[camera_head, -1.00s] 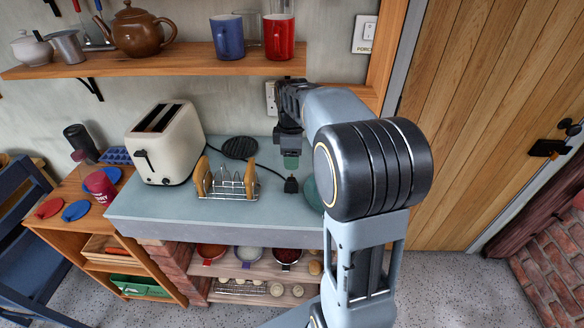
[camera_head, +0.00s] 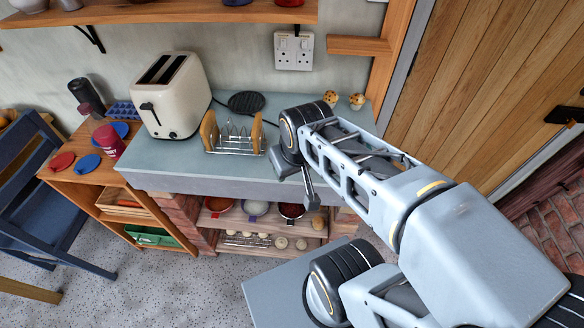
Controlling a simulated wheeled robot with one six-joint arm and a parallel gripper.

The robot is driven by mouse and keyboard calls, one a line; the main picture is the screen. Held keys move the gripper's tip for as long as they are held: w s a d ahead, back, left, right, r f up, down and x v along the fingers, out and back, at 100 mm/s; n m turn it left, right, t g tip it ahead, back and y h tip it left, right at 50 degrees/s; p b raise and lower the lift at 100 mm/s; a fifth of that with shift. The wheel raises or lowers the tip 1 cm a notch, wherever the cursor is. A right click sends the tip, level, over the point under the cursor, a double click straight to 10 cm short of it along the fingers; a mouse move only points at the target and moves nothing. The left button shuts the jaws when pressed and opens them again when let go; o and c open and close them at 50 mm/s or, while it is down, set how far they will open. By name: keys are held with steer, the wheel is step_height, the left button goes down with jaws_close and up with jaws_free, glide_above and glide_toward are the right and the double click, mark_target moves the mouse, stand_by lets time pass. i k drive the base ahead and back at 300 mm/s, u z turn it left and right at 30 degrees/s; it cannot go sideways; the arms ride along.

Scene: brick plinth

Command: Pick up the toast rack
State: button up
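The toast rack (camera_head: 233,143) stands upright on the grey-blue counter (camera_head: 185,165), just right of the toaster. My gripper (camera_head: 311,198) hangs below my wrist, to the right of the rack and near the counter's front edge. It is apart from the rack. Its fingers are small and partly hidden by my own arm, so I cannot tell whether they are open.
The cream toaster (camera_head: 172,98) stands close on the rack's left. Two muffins (camera_head: 342,99) are at the back right. A shelf (camera_head: 160,13) hangs above. Bowls (camera_head: 255,208) stand below the counter.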

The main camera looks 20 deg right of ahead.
mark_target(233, 133)
steer(key=k, duration=0.5)
steer(key=u, duration=1.85)
steer(key=i, duration=2.6)
steer(key=z, duration=3.15)
